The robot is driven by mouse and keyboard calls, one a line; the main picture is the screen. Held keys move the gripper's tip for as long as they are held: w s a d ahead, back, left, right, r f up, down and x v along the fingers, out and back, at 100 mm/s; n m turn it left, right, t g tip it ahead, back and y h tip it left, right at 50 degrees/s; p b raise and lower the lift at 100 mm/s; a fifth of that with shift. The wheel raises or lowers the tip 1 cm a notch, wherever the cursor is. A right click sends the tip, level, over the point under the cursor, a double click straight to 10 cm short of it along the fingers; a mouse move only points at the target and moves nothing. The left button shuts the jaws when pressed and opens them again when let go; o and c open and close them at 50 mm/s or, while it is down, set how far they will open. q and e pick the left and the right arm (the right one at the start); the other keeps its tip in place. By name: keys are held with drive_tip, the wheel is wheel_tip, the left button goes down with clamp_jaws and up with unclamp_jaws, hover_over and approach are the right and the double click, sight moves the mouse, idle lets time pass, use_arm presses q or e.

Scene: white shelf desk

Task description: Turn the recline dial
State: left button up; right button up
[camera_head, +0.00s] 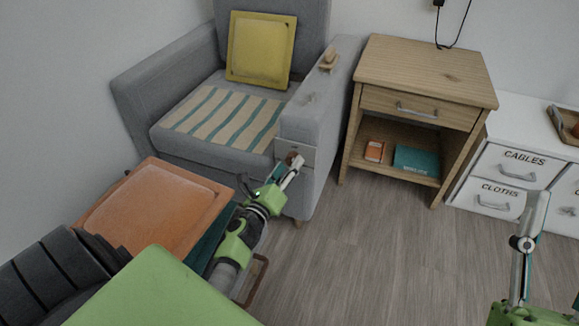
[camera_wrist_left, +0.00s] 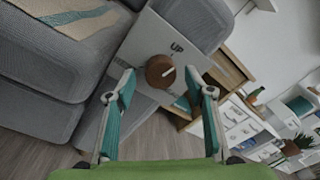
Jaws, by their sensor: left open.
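The recline dial (camera_wrist_left: 160,72) is a round brown knob with a white pointer line, on a pale panel (camera_wrist_left: 143,45) marked "UP". In the head view the panel (camera_head: 305,155) sits on the front of the grey armchair's right armrest, and the dial is partly hidden by my gripper. My left gripper (camera_wrist_left: 160,85) is open, with its fingertips at either side of the dial; I cannot tell whether they touch it. In the head view the left gripper (camera_head: 288,172) is at the armrest front. Part of my right gripper (camera_head: 530,225) shows at the lower right, away from the chair.
The grey armchair (camera_head: 225,145) holds a yellow cushion (camera_head: 262,50) and a striped cloth (camera_head: 225,117). A wooden side table (camera_head: 425,65) stands right of it. White drawers (camera_head: 515,160) are farther right. An orange-topped stool (camera_head: 150,210) is by my left arm. The middle floor is clear.

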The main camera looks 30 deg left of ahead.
use_arm(q)
drive_tip(key=shift+w+a, duration=0.1)
drive_tip(key=shift+w, duration=0.65)
drive_tip(key=c, duration=1.1)
drive_tip(key=shift+c, duration=0.2)
use_arm(e)
drive_tip(key=shift+s+d+r+t+y, duration=0.15)
drive_tip(key=shift+s+r+t+y, duration=0.25)
drive_tip(key=shift+s+r, duration=0.2)
drive_tip(key=shift+f, duration=0.1)
